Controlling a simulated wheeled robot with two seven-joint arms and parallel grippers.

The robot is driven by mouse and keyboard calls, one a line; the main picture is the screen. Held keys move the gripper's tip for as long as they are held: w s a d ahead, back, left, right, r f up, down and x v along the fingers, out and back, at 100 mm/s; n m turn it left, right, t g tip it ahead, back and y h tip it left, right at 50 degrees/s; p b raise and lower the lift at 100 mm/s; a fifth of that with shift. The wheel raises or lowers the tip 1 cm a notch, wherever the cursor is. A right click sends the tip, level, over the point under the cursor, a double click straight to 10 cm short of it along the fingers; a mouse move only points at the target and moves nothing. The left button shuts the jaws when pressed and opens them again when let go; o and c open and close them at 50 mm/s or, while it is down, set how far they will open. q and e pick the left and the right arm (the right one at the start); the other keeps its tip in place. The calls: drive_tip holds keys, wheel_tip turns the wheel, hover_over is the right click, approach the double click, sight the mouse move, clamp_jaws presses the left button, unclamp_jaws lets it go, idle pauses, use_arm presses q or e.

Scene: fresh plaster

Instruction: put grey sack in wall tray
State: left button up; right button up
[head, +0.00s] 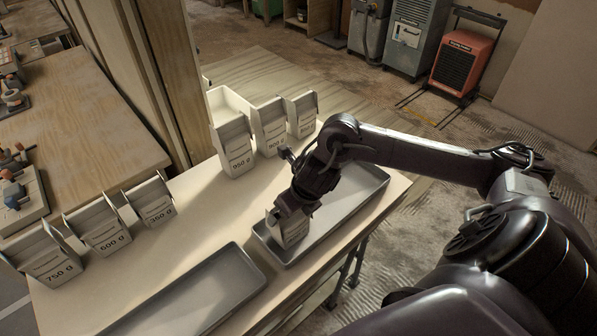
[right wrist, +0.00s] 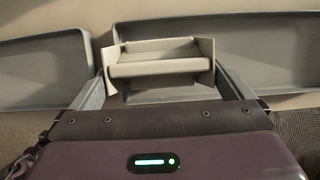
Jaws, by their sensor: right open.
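My right gripper (head: 291,205) points down over the left end of the far-right grey tray (head: 350,214). A small light grey sack with a printed label (head: 296,234) is between its fingers, low at that tray's end. In the right wrist view the sack's folded top (right wrist: 160,68) lies between the two spread fingers (right wrist: 160,92). The jaws are open around it. Its base is partly hidden, but it appears to be inside the tray. A second grey tray (head: 195,303) lies nearer and looks empty. My left gripper is out of view.
Sacks marked 750 g (head: 50,262), 600 g (head: 103,234) and 350 g (head: 152,203) stand along the left table edge. Sacks marked 950 g (head: 235,148) and 800 g (head: 269,128), plus another (head: 303,116), stand at the back. A wooden post (head: 160,75) rises behind.

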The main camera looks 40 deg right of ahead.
drive_tip(key=v, duration=0.6)
drive_tip(key=shift+r, duration=0.25)
drive_tip(key=shift+s, duration=0.15)
